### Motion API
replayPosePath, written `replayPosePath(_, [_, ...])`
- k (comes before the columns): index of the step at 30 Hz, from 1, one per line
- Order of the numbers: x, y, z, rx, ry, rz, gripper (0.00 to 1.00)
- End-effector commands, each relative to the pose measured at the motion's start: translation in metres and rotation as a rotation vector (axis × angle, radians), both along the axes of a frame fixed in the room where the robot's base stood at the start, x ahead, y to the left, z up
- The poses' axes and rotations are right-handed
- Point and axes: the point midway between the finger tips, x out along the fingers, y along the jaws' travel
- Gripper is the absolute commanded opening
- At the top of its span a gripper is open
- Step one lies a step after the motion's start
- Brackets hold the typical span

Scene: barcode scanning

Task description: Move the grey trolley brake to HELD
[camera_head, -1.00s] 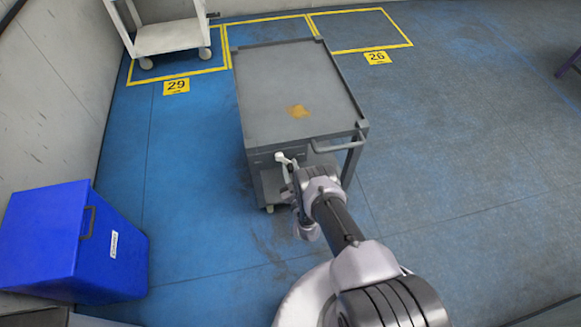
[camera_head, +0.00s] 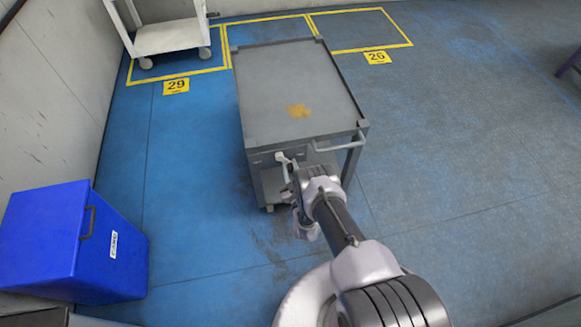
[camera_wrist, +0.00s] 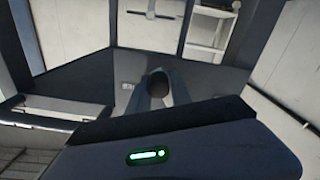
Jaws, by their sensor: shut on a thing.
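The grey trolley (camera_head: 290,85) stands in the middle of the head view, with a push handle at its near right corner. My gripper (camera_head: 287,164) is at the trolley's near side, just under the top edge. A small pale piece (camera_head: 281,157) shows at its tip against the trolley. In the wrist view, my gripper (camera_wrist: 158,92) is shut around a dark round knob (camera_wrist: 158,82), which looks like the brake lever's end. The grey trolley panel (camera_wrist: 215,88) lies behind it, with a small pale label. The label's wording and the lever's setting cannot be read.
A blue bin (camera_head: 50,240) stands at the left by the wall. A white trolley (camera_head: 165,38) stands at the back left in the yellow bay marked 29. Bay 26 (camera_head: 360,30) is empty.

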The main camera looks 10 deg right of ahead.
Motion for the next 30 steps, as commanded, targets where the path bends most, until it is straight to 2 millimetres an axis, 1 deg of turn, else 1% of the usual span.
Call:
replayPosePath(1, [0.004,0.000,0.005,0.000,-0.012,0.002,0.00])
replayPosePath(8, [0.004,0.001,0.005,0.013,-0.013,0.003,0.00])
replayPosePath(14, [0.004,0.006,0.003,0.091,-0.013,0.004,0.00])
replayPosePath(20, [0.004,0.015,-0.002,0.247,-0.013,0.004,0.00])
replayPosePath(30, [0.003,0.035,-0.010,0.570,-0.010,0.002,0.00])
